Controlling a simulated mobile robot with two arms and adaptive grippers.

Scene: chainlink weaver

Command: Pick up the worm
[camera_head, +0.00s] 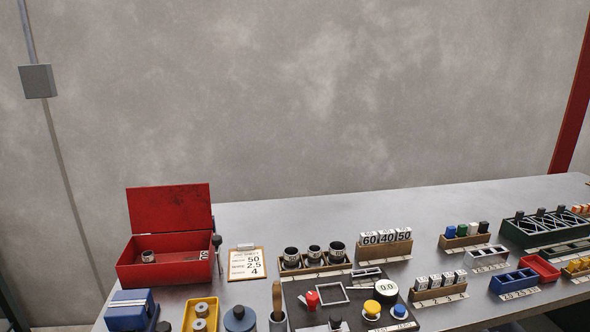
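I cannot tell for sure which thing is the worm; no label naming it is readable. Several small parts could be it. A short grey cylinder (148,256) lies in the open red box (165,273) at the left of the table. Dark cylinders with pale labels (314,254) stand upright in a wooden rack (313,268) near the middle. Neither of my grippers shows in the head view.
The grey table (290,212) runs along a concrete wall. A clipboard (246,263) lies beside the red box. A dark control panel (350,308) with knobs and buttons is at the front. Number blocks (386,237) and small trays (514,281) fill the right. The table's back strip is clear.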

